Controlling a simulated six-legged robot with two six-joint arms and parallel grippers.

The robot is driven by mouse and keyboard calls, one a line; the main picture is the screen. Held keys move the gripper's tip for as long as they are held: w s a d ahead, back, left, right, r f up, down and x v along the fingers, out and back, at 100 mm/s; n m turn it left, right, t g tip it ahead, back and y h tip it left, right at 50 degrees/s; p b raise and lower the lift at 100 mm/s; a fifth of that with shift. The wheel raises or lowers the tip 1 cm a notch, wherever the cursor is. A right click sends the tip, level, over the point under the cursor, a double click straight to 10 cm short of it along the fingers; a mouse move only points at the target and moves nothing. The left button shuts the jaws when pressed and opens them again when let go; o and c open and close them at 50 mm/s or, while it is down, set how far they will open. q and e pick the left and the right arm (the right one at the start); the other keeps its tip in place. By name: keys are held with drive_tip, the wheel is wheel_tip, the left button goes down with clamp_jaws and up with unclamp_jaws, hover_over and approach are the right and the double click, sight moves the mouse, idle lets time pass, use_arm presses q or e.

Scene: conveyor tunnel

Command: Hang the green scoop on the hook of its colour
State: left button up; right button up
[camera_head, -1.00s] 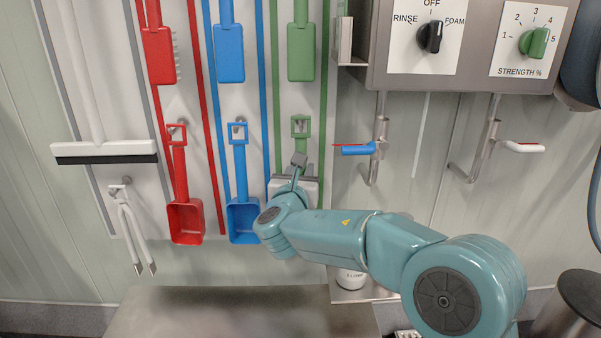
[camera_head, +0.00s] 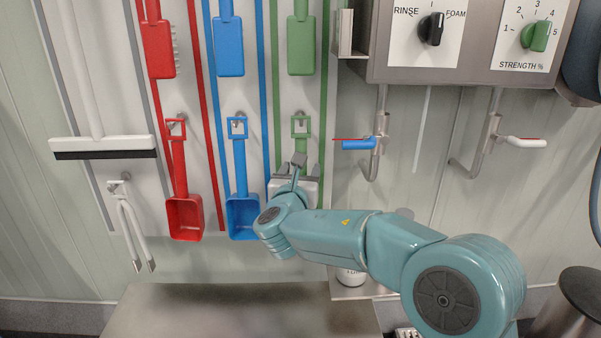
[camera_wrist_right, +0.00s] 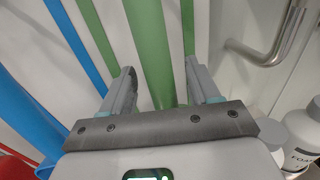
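The green scoop (camera_head: 300,128) is in the upper middle of the head view. Its square loop is around the hook (camera_head: 299,115) on the panel between the green stripes, and its handle hangs down. Its lower part is hidden behind my right gripper (camera_head: 297,172). In the right wrist view the fingers of my right gripper (camera_wrist_right: 162,88) stand apart, with the green handle (camera_wrist_right: 152,45) showing between and beyond them. I see a gap on both sides of the handle. My left gripper is not in view.
A blue scoop (camera_head: 243,215) and a red scoop (camera_head: 184,215) hang to the left. Blue-handled (camera_head: 357,145) and white-handled (camera_head: 525,143) valves are on the right. A steel table (camera_head: 240,308) lies below. White bottles (camera_wrist_right: 303,140) stand at right in the wrist view.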

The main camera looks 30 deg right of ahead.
drive_tip(key=p+v, duration=0.2)
drive_tip(key=v, duration=1.4)
drive_tip(key=shift+s, duration=0.15)
drive_tip(key=shift+a, duration=0.15)
